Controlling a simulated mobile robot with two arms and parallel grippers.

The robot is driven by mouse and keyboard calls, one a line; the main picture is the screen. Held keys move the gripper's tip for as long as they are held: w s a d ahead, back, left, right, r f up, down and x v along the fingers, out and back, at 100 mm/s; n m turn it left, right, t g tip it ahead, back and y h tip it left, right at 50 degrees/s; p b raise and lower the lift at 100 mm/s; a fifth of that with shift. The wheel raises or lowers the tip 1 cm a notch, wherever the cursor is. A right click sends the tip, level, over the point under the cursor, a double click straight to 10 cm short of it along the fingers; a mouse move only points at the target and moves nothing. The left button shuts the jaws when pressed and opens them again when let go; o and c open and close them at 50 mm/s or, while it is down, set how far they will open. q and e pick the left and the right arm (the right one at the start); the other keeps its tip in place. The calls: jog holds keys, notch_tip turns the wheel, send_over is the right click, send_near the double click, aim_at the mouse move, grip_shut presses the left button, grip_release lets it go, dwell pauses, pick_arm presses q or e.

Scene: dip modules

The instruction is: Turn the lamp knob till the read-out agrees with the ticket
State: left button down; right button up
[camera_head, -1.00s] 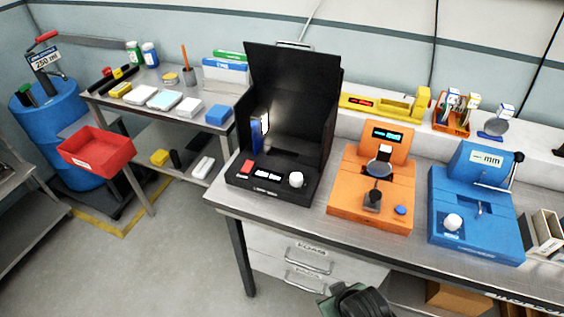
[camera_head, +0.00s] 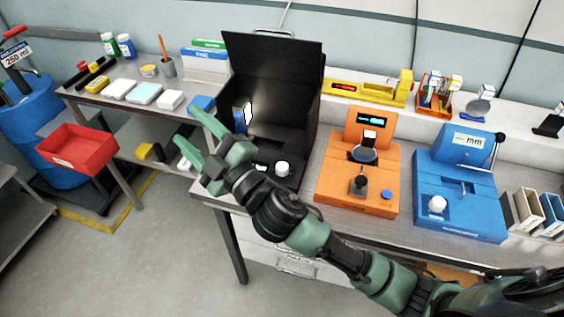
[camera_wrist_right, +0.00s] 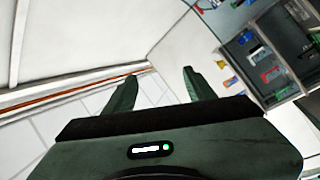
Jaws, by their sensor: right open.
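A black light booth (camera_head: 272,62) stands on the steel bench, its lit white panel (camera_head: 248,114) inside on the left. A white round knob (camera_head: 283,169) sits on its front base, in plain view. Beside the knob is a small white read-out (camera_head: 262,166), partly hidden by my right gripper; I cannot read it. My right gripper (camera_head: 188,122) is open and empty, in front of the booth's left side, fingers pointing up left. In the wrist view its two fingers (camera_wrist_right: 160,86) stand apart with nothing between them. I cannot make out a ticket for the lamp. My left gripper is not in view.
Right of the booth stand an orange device (camera_head: 336,185) with a lit display and a blue device (camera_head: 458,205) marked mm. A yellow gauge (camera_head: 372,93) lies on the back ledge. A red bin (camera_head: 77,150) and a side table with small boxes are on the left.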

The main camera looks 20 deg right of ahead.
jog(key=s+a+r+n+g+y, duration=0.2)
jog(key=a+n+g+y, duration=0.25)
jog(key=n, duration=0.25)
jog(key=s+a+r+n+g+y, duration=0.2)
jog(key=s+a+n+g+y, duration=0.1)
jog(key=a+n+g+y, duration=0.25)
jog(key=n+g+h, duration=0.8)
jog(key=n+h, duration=0.8)
jog(key=h, duration=0.5)
send_over(282, 166)
jog(key=shift+m, duration=0.25)
jog(key=f, duration=1.7)
jog(key=shift+s+a, duration=0.25)
jog(key=shift+a, duration=0.1)
jog(key=shift+d+f, duration=0.1)
jog(key=shift+d, duration=0.25)
jog(key=f+p, duration=0.1)
jog(key=f, duration=0.2)
jog(key=f+p, duration=0.1)
jog(key=f, duration=0.3)
jog(key=shift+w+p, duration=0.2)
jog(key=shift+p, duration=0.1)
jog(key=shift+f, duration=0.25)
